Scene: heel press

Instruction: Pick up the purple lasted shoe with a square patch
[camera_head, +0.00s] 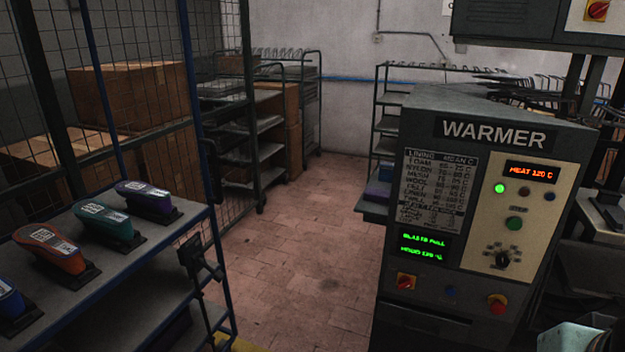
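A purple lasted shoe (150,195) lies on a dark stand at the far end of the top shelf of the left rack (150,255). It carries a pale patch (131,187) that looks roughly square, though its exact outline is too small to be sure of. Nothing touches the shoe from above.
Beside the purple shoe stand a teal shoe (108,224), an orange shoe (58,250) and a blue shoe (8,300). A dark bracket (196,258) juts from the rack's side. The warmer machine (480,190) fills the right. Tiled floor (300,250) between is clear.

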